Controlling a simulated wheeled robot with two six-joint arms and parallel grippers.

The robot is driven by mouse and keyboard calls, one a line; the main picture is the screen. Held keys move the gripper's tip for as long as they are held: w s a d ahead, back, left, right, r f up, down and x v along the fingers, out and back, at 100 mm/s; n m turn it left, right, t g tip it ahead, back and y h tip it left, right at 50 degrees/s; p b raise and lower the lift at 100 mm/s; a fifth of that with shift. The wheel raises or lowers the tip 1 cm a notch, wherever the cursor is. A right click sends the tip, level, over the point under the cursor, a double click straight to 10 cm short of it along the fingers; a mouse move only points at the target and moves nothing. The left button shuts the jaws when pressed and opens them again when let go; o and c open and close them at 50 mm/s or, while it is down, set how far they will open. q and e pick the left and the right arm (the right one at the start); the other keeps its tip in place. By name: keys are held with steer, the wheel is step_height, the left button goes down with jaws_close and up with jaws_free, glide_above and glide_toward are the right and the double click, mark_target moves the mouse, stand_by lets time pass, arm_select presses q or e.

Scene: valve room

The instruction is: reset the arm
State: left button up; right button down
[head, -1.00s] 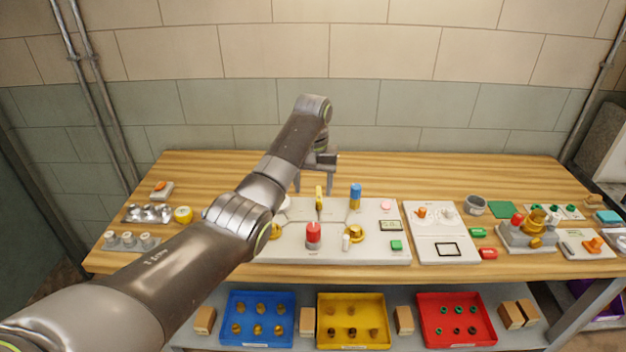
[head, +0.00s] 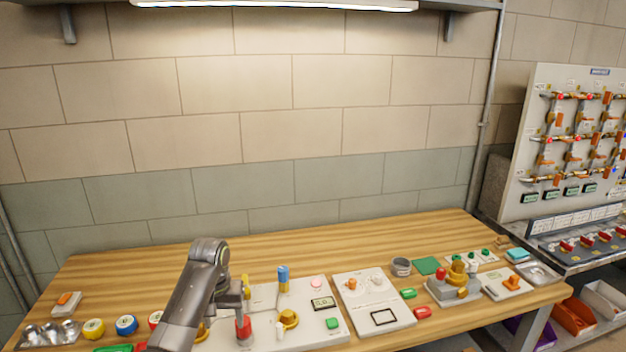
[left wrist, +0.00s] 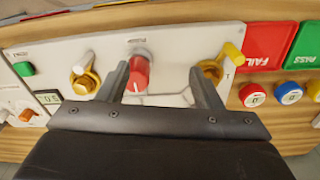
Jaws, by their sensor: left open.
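My left arm reaches over the white valve panel (head: 262,297) on the wooden bench. My left gripper (head: 236,304) hangs over the panel beside a red knob (head: 243,328). In the left wrist view the gripper (left wrist: 158,70) is open and empty. Its two fingers are apart, with the red knob (left wrist: 138,73) showing between them, nearer the left finger; I cannot tell whether they touch. A yellow-handled brass valve (left wrist: 215,68) is by the right finger and a white-handled one (left wrist: 84,75) is to the left. My right gripper is not in view.
A blue-topped valve (head: 283,277) stands on the panel. A second white board (head: 372,303) lies to its right, then a grey valve block (head: 453,289). Coloured round pieces, one blue (head: 126,325), lie to the left. The back of the bench (head: 330,247) is clear.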

arm_select(q)
steer(key=s+a+f+t, duration=0.1)
steer(key=s+a+f, duration=0.2)
steer(key=s+f, duration=0.6)
steer(key=s+a+f+t, duration=0.15)
steer(key=s+f, duration=0.25)
steer(key=s, duration=0.8)
steer(key=s+a+r+y, duration=0.1)
steer(key=s+r, duration=0.1)
steer(key=s, duration=0.8)
steer(key=s+a+r+y, duration=0.1)
steer(key=s+a+r, duration=0.1)
steer(key=s, duration=0.9)
step_height(320, 180, down, 27)
steer(key=a+b, duration=0.1)
steer(key=b, duration=0.2)
steer(key=s+d+f+g+h+b, duration=0.1)
steer(key=s+f+g+b, duration=0.1)
steer(key=s+f, duration=1.2)
step_height(320, 180, down, 4)
steer(key=shift+s+f+m, duration=0.25)
steer(key=shift+s+m, duration=0.05)
steer(key=shift+s, duration=0.1)
